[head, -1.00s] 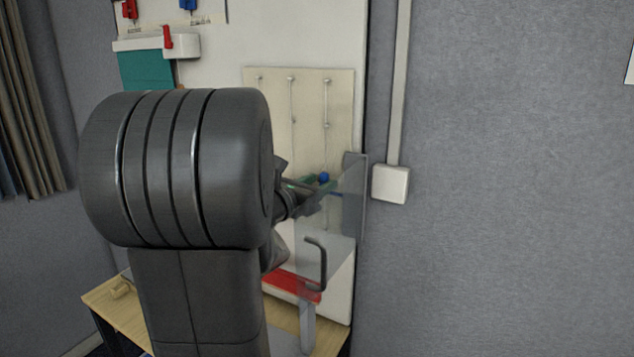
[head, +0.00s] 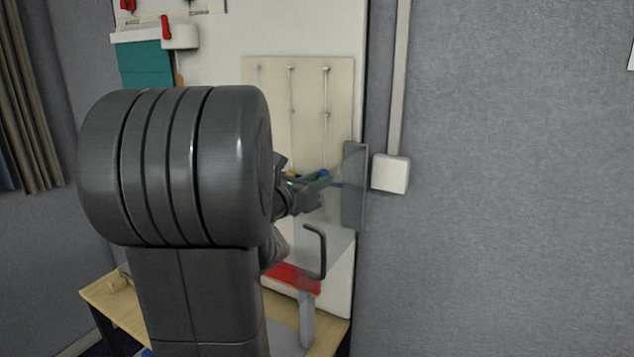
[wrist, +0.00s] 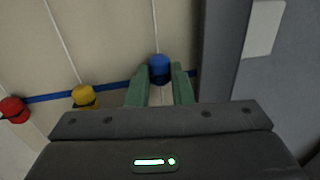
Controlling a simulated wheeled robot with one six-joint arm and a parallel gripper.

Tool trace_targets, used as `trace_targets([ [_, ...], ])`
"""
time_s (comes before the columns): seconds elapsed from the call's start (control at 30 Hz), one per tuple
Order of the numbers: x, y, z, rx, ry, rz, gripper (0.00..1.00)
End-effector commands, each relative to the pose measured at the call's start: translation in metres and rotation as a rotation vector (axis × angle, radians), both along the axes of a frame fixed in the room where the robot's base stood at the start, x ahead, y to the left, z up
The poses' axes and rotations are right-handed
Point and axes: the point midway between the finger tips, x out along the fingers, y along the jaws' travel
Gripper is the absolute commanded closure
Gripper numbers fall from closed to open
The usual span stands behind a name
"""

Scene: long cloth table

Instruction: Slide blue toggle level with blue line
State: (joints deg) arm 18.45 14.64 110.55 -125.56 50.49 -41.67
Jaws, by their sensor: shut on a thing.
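The blue toggle (wrist: 160,68) sits on a thin vertical rod at the right of the cream board. My gripper (wrist: 159,88) is shut on it, with a green finger on each side. The blue line (wrist: 50,97) runs across the board and passes behind the fingers. In the wrist view the toggle overlaps the line's height, but the fingers hide the crossing. In the head view the blue toggle (head: 324,174) shows beyond my arm, seemingly slightly above the line's right end. The yellow toggle (wrist: 83,96) and red toggle (wrist: 12,109) sit at the line on the other rods.
A grey upright panel (head: 354,190) stands at the board's right edge, close to my gripper. A white wall box (head: 390,173) is further right. A dark hooked handle (head: 318,250) and a red piece (head: 292,279) are below, above the wooden table (head: 108,301).

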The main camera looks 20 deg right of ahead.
Motion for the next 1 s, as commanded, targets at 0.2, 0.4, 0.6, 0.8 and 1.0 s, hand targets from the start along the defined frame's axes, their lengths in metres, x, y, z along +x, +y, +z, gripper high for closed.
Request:
trace_targets([
  [0.2,0.0,0.0,-0.023,0.001,0.001,0.0,1.0],
  [0.4,0.0,0.0,-0.022,0.001,0.001,0.001,1.0],
  [0.6,0.0,0.0,-0.021,0.001,0.001,0.001,0.68],
  [0.8,0.0,0.0,-0.021,0.001,0.001,0.0,0.57],
  [1.0,-0.001,0.002,-0.021,0.001,-0.001,0.001,0.57],
])
